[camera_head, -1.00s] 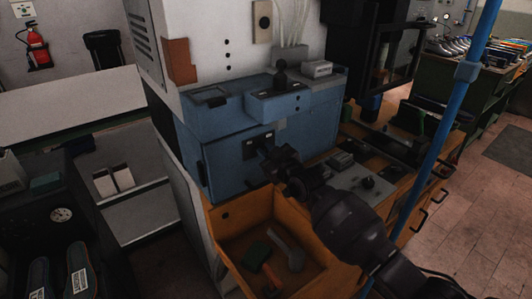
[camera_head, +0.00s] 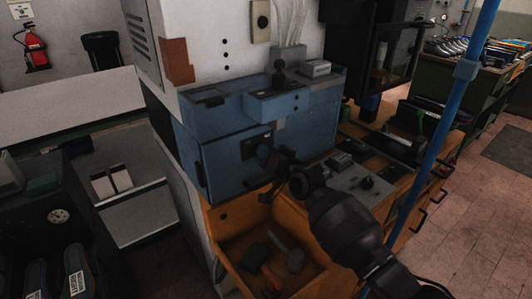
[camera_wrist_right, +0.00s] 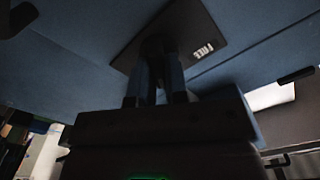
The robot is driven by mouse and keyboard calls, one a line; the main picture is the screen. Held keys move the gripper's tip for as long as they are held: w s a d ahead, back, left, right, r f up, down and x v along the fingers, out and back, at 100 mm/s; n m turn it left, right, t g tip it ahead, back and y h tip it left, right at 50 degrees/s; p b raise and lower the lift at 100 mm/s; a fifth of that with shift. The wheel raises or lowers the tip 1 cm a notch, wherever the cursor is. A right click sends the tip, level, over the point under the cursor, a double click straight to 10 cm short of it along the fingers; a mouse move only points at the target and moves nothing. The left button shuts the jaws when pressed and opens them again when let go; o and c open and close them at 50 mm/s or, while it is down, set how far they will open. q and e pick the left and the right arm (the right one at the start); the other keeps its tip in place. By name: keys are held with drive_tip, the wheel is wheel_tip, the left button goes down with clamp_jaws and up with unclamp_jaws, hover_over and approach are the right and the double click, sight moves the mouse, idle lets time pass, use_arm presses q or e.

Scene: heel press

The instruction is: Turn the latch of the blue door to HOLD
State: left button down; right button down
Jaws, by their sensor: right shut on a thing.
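The blue door (camera_head: 222,168) is the front of a blue box on the machine and appears closed. A dark latch plate (camera_head: 248,146) sits at its upper right. In the right wrist view the plate (camera_wrist_right: 195,28) carries a light label reading FREE (camera_wrist_right: 203,50), right of the latch. The dark latch (camera_wrist_right: 154,48) stands out from the plate between my fingers. My right gripper (camera_head: 264,153) is at the plate, shut on the latch; its fingers (camera_wrist_right: 156,80) hide part of it. A HOLD label cannot be made out. My left gripper is out of view.
An open orange drawer (camera_head: 232,250) with tools lies below the door. A grey control panel (camera_head: 362,184) is at its right on the orange bench. A blue pole (camera_head: 440,130) rises at right. A grey table (camera_head: 60,105) stands at left.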

drive_tip(key=shift+f+m, duration=0.1)
drive_tip(key=shift+m, duration=1)
drive_tip(key=c, duration=1.1)
unclamp_jaws()
drive_tip(key=shift+c, duration=0.2)
drive_tip(key=v, duration=1)
drive_tip(key=shift+s+d+p, duration=0.25)
drive_tip(key=shift+s+p, duration=0.05)
drive_tip(key=shift+p, duration=0.15)
